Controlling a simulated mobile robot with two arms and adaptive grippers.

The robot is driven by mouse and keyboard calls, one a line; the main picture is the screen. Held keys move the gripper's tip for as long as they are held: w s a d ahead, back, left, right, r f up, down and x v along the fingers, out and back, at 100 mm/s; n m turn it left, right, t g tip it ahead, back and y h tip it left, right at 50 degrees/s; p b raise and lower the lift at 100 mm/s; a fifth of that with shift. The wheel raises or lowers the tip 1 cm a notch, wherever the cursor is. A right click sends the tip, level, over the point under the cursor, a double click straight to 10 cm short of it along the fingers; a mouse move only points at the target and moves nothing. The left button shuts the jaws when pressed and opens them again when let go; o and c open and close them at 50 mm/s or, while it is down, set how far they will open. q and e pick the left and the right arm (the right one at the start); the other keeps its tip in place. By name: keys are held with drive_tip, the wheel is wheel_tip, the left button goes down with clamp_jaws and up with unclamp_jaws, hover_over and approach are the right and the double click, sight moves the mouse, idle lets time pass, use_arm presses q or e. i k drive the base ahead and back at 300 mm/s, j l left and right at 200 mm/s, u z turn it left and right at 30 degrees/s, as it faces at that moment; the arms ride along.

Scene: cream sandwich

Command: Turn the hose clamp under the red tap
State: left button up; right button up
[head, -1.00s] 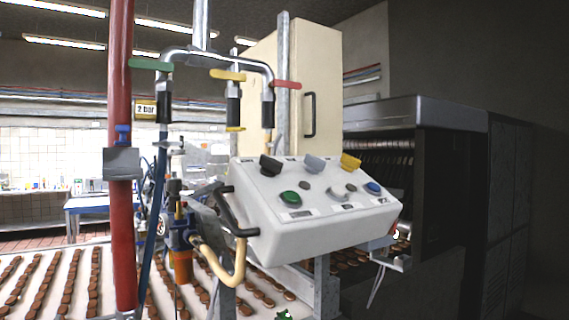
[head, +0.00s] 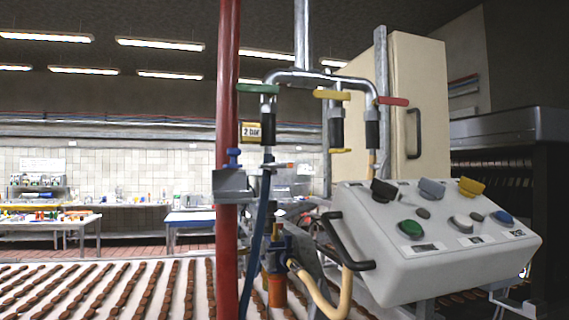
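The red tap (head: 393,101) is the rightmost of three tap handles on the metal pipe manifold. A black sleeve (head: 384,126) hangs under it, and a cream hose (head: 371,165) shows below and behind the pipes. The hose clamp itself is too small to make out for certain. The yellow tap (head: 331,95) and the green tap (head: 257,88) sit to its left. Neither of my grippers is in the head view.
A grey control panel (head: 440,265) with buttons, switches and a black handle stands below the taps. A red vertical pipe (head: 228,150) rises on the left. A conveyor (head: 60,300) with rows of brown biscuits runs along the lower left. A cream cabinet (head: 420,70) stands behind.

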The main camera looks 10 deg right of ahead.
sight(379, 167)
drive_tip(key=i+l+u, duration=0.1)
drive_tip(key=l+u, duration=1.5)
drive_tip(key=k+l+u, duration=0.2)
drive_tip(key=l+u, duration=0.2)
